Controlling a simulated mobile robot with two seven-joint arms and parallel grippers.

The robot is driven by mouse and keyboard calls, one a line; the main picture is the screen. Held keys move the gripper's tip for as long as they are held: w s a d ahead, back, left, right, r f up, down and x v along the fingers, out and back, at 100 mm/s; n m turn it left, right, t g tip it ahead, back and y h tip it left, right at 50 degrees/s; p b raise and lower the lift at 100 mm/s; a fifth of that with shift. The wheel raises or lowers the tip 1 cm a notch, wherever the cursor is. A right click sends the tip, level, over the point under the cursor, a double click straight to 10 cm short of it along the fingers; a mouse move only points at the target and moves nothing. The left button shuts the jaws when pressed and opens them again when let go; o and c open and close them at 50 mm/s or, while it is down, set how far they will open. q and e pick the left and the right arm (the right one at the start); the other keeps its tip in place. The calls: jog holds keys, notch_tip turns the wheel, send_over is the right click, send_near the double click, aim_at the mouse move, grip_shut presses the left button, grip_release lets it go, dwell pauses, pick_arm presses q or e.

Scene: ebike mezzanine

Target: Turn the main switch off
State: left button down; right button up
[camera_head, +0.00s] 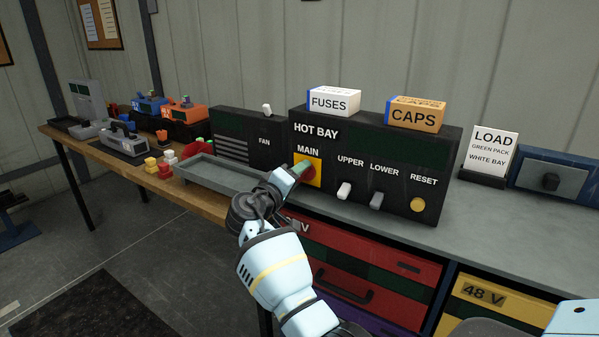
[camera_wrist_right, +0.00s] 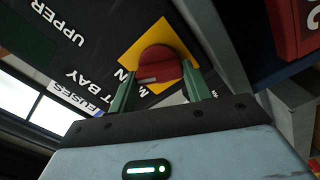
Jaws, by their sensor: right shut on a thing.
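The main switch is a red round knob (camera_head: 310,174) on a yellow plate (camera_head: 317,166) under the word MAIN on the dark HOT BAY panel (camera_head: 375,145). My right gripper (camera_head: 300,170) reaches it from the front left and partly covers it in the head view. In the right wrist view the red knob (camera_wrist_right: 160,64) sits between the two green fingers of my right gripper (camera_wrist_right: 161,84), which is shut on it. A short pale mark shows on the knob's face. My left gripper is not in view.
The UPPER switch (camera_head: 344,190), LOWER switch (camera_head: 376,200) and yellow RESET button (camera_head: 417,204) are right of the knob. FUSES (camera_head: 333,101) and CAPS (camera_head: 416,114) boxes stand on the panel. A grey tray (camera_head: 215,176) lies left of my right gripper. Red drawers (camera_head: 365,270) are below.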

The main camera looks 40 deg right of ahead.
jog(key=n, duration=0.1)
jog(key=n+p, duration=0.1)
jog(key=n, duration=0.1)
jog(key=shift+r, duration=0.25)
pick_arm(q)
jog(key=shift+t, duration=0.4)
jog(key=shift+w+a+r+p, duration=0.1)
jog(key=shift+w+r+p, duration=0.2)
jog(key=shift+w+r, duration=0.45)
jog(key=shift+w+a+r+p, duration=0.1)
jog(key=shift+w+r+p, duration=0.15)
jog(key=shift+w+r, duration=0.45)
pick_arm(e)
jog(key=shift+f+n, duration=0.15)
jog(key=shift+n, duration=1.05)
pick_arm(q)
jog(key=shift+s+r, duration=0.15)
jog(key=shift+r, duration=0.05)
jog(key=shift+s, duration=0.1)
pick_arm(e)
jog(key=shift+f, duration=0.1)
jog(key=o, duration=1)
jog(key=shift+f, duration=0.1)
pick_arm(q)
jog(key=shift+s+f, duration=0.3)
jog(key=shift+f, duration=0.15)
pick_arm(e)
jog(key=shift+v, duration=3.9)
